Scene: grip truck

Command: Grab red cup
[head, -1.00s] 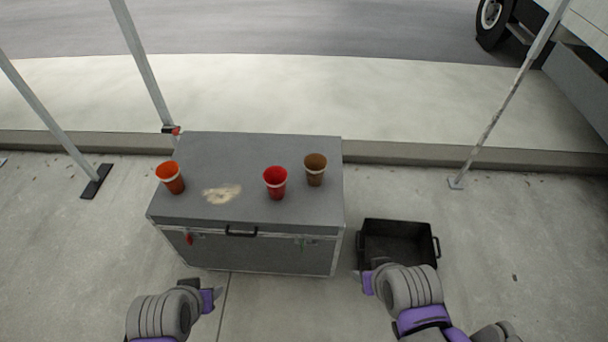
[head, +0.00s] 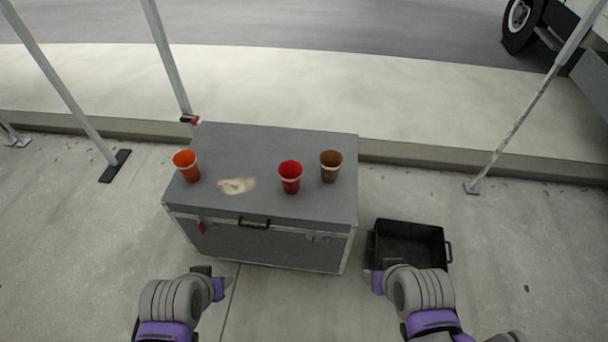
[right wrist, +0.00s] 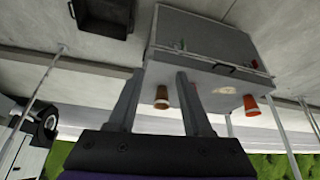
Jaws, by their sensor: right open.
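The red cup (head: 290,176) stands upright on top of the grey case (head: 262,146), between an orange cup (head: 187,166) on the left and a brown cup (head: 331,166) close on its right. My left gripper (head: 222,284) is in front of the case, low and apart from the cups; its jaws are not clear. My right gripper (head: 374,281) is in front of the case's right side, away from the cups. In the right wrist view its two fingers (right wrist: 157,78) are apart with nothing held between them.
A black open bin (head: 408,243) stands on the ground right of the case. A pale patch (head: 236,186) marks the case top. Metal poles (head: 170,60) rise behind the case, and another pole (head: 515,125) stands at right. A truck wheel (head: 519,22) shows at upper right.

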